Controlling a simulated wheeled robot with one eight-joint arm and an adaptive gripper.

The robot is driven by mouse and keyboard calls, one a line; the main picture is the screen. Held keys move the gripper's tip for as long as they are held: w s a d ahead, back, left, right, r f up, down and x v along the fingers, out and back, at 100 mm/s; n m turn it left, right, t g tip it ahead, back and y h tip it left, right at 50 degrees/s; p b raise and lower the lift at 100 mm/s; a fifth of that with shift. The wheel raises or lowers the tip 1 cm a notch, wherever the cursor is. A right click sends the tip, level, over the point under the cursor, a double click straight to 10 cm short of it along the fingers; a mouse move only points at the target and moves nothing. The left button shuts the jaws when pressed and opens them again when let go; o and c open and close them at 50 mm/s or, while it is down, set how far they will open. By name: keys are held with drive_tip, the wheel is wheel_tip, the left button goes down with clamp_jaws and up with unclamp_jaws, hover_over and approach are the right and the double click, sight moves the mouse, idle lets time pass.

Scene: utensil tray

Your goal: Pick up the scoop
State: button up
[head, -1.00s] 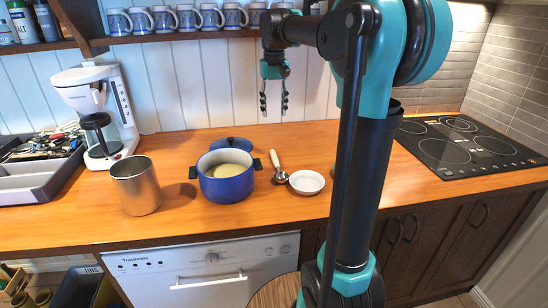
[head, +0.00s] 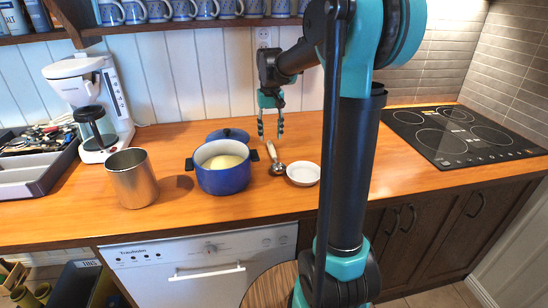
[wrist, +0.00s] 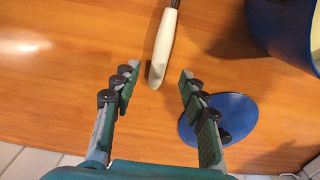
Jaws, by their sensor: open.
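The scoop (head: 277,165) lies on the wooden counter, right of the blue pot and left of the small white dish. Its metal bowl faces the front and its pale handle points to the back wall. In the wrist view the handle (wrist: 164,42) comes in from the top, its end between my two fingertips in the picture; the bowl is out of view. My gripper (head: 270,134) is open and empty, pointing down just behind and above the handle end. In the wrist view my gripper (wrist: 159,76) shows its fingers apart on either side of the handle, not closed on it.
The blue pot (head: 223,180) stands close left of the scoop, with its blue lid (head: 228,134) behind it. The white dish (head: 303,174) is close on the right. A metal canister (head: 132,178) and coffee maker stand left. The counter toward the cooktop (head: 460,135) is clear.

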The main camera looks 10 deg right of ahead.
sight(271, 145)
drive_tip(key=shift+w+f, duration=0.15)
drive_tip(key=shift+f, duration=2.15)
clamp_jaws()
